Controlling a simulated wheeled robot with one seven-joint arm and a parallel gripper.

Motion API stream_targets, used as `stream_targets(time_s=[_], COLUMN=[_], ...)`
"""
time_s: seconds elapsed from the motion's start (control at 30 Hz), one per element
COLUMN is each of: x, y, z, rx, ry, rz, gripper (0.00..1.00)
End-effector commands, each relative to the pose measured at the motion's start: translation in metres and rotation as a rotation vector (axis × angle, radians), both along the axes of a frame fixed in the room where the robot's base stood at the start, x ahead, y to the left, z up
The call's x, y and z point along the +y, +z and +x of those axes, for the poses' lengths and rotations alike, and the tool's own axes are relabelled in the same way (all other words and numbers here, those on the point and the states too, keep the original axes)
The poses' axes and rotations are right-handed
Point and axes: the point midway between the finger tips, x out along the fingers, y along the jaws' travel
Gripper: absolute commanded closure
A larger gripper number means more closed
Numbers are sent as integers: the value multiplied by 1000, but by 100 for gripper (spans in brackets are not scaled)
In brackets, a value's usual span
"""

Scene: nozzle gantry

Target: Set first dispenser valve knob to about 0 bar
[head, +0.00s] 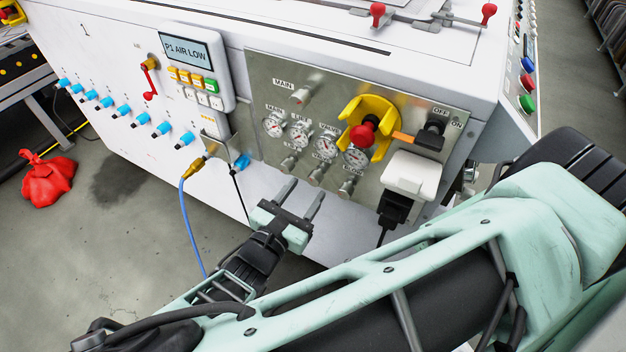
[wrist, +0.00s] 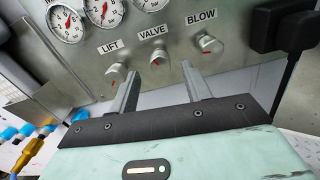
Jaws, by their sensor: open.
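The valve knob (wrist: 159,58) is a small silver knob with a red mark, under the VALVE label on a metal panel (wrist: 85,60). It also shows in the head view (head: 318,175), in the lower row of knobs. The valve gauge (head: 326,146) is above it; its reading is too small to tell, and the wrist view cuts off its dial. My gripper (head: 302,190) is open and empty in front of the panel. In the wrist view its fingers (wrist: 160,72) point at the panel, on either side of the valve knob and apart from it.
The lift knob (wrist: 116,72) and blow knob (wrist: 208,43) flank the valve knob closely. A yellow guard with a red knob (head: 363,134), a white socket cover (head: 410,175) and a black plug (head: 394,208) are to the right. A blue hose (head: 190,225) hangs at left.

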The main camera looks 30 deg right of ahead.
Motion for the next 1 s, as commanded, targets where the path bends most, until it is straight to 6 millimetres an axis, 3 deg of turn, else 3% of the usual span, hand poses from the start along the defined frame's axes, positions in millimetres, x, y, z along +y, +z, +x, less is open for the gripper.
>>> stream_targets(time_s=[0.1,0.3,0.67,0.83,1.0], x=[-18,-34,-38,-38,-38], y=[-1,-1,0,0,0], z=[11,22,25,25,24], rx=[-1,0,1,1,2], ry=[-2,-1,-1,-1,-1], rz=[-2,0,1,1,0], gripper=[52,52,52,96,96])
